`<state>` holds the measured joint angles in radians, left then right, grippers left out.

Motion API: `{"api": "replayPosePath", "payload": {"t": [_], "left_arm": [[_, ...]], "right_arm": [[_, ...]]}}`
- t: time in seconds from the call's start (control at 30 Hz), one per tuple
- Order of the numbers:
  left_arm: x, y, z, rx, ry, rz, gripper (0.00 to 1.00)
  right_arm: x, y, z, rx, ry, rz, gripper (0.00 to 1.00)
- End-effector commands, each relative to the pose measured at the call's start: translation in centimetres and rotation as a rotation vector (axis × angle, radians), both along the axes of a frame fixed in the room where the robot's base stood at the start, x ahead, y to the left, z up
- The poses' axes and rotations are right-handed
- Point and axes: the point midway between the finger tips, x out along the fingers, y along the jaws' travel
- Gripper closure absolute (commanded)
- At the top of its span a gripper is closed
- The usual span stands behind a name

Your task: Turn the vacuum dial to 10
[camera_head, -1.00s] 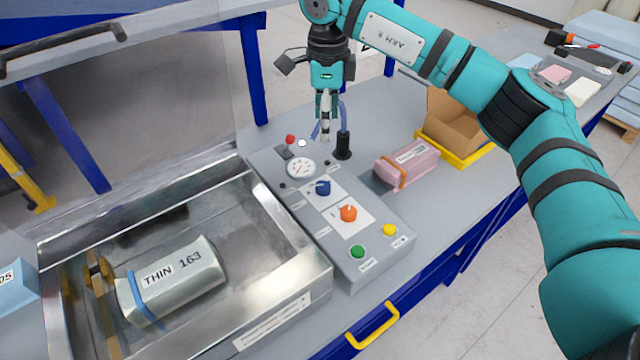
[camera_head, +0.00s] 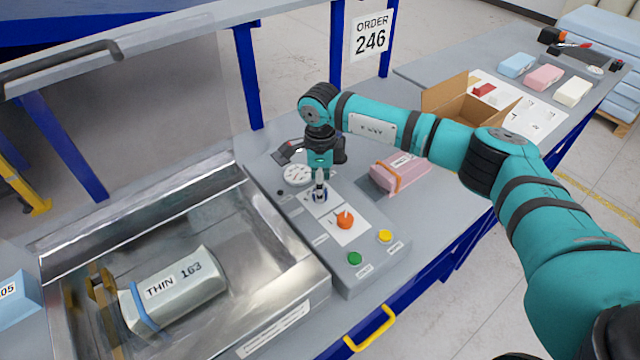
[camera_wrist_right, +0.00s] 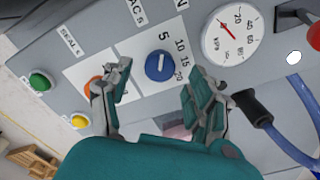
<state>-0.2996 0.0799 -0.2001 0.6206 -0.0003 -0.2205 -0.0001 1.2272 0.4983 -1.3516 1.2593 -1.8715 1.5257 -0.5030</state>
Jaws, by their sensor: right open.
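The blue dial (camera_wrist_right: 159,67) sits on the control panel with a printed scale of 5, 10, 15 and 20 beside it in the right wrist view. A pale pointer mark shows on its face; its exact reading is hard to tell. My right gripper (camera_wrist_right: 156,74) is open, with one finger on each side of the blue dial and visible gaps to it. In the head view my right gripper (camera_head: 320,188) points down over the blue dial (camera_head: 320,198), mostly hiding it. My left gripper is not in view.
An orange dial (camera_head: 344,219), a green button (camera_head: 355,258) and a yellow button (camera_head: 385,236) are nearby on the panel. A round gauge (camera_wrist_right: 232,35) lies behind. A pink pack (camera_head: 398,176) is right of the panel; the metal chamber (camera_head: 300,283) is left, holding a "THIN 163" pack (camera_head: 182,288).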

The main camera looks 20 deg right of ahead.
Motion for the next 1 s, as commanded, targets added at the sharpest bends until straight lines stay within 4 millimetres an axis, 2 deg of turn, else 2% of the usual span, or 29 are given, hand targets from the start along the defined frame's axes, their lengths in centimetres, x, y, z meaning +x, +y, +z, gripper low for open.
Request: {"api": "replayPosePath", "payload": {"t": [0.2,0.53,0.9,0.97,1.0], "left_arm": [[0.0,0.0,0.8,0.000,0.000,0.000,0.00],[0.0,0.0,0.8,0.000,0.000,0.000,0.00],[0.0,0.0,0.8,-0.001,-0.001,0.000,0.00],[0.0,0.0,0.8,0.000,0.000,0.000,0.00],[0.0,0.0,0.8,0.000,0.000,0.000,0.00]], "right_arm": [[0.0,0.1,-2.2,0.000,0.001,0.001,0.41],[0.0,0.0,-2.7,0.000,-0.001,0.001,0.41],[0.0,0.0,-2.6,0.000,-0.001,0.001,0.88],[0.0,0.0,-2.6,0.000,-0.001,0.001,0.96],[0.0,0.0,-2.6,0.000,-0.001,0.000,0.96]]}}
